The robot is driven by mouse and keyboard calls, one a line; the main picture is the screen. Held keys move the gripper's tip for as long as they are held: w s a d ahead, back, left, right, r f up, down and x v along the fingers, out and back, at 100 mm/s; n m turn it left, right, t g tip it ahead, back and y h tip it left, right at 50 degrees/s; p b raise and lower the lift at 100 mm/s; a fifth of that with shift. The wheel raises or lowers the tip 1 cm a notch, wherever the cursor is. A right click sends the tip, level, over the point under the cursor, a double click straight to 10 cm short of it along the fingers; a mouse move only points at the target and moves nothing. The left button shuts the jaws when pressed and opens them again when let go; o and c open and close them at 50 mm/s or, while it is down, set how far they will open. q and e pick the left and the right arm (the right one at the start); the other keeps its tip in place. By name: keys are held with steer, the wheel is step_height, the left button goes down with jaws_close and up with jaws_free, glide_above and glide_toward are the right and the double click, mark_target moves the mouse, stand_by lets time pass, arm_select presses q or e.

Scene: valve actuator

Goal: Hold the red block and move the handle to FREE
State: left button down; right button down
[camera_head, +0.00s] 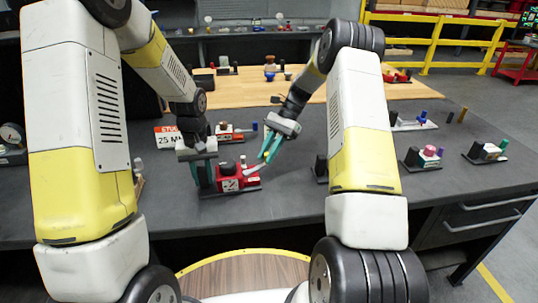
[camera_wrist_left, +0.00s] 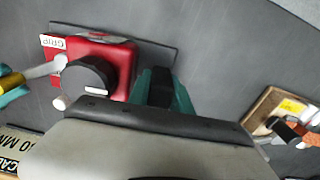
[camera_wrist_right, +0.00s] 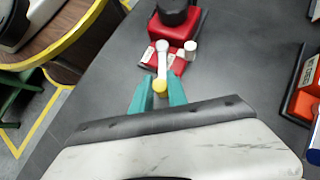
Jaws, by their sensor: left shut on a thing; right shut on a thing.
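The red block (camera_head: 240,180) stands on a dark base plate on the table, with a black round cap (camera_wrist_left: 88,76) on top. A black upright piece (camera_wrist_left: 162,88) is beside it on the plate. My left gripper (camera_head: 203,175) is shut on this black piece, left of the red block. The handle (camera_wrist_right: 162,62) is a pale grey lever with a yellow end, reaching out from the red block. My right gripper (camera_wrist_right: 159,90) is shut on its yellow end. White labels (camera_wrist_right: 148,56) sit on the block near the lever; I cannot read FREE on them.
Other small devices stand around: one with a pink knob (camera_head: 424,157) and one with a green tip (camera_head: 487,151) at right, and an orange 25 MM sign (camera_head: 180,134) behind my left gripper. Bare dark table lies between the red block and the front edge.

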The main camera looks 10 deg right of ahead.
arm_select(q)
steer(key=shift+s+f, duration=0.2)
steer(key=shift+f, duration=0.05)
arm_select(e)
steer(key=shift+a, duration=0.25)
steer(key=c, duration=1.3)
jaws_free()
steer(key=shift+d, duration=0.1)
steer(key=shift+w+d+r, duration=0.15)
steer(key=shift+r, duration=0.05)
steer(key=v, duration=1.1)
steer(key=shift+w+d+r, duration=0.1)
steer(key=shift+r, duration=0.05)
arm_select(q)
steer(key=c, duration=1.1)
jaws_free()
steer(key=shift+w, duration=0.1)
steer(key=shift+r, duration=0.1)
